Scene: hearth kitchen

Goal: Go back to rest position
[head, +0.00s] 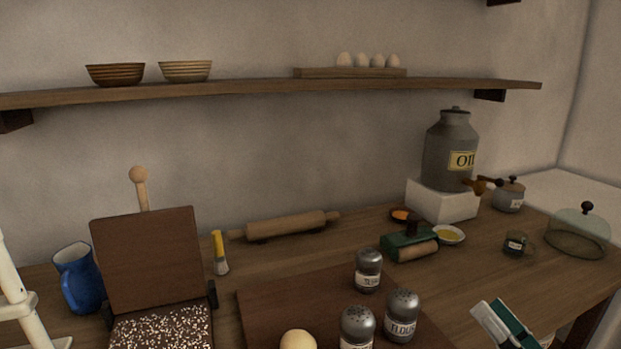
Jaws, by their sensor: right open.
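My right gripper (490,308) is at the bottom right of the head view, over the front right part of the wooden counter (465,285). Its white and dark green parts show, with the jaws apart and nothing seen between them. It is right of the flour shaker (402,316) and apart from it. The rest of the right arm is mostly out of the picture. My left gripper does not show.
Several shakers and a dough ball (298,341) are on or by the dark board (270,300). A green roller tool (408,242), glass cup (517,244) and glass dome (578,235) stand behind my right gripper. A blue jug (80,278) and open box (148,258) are left.

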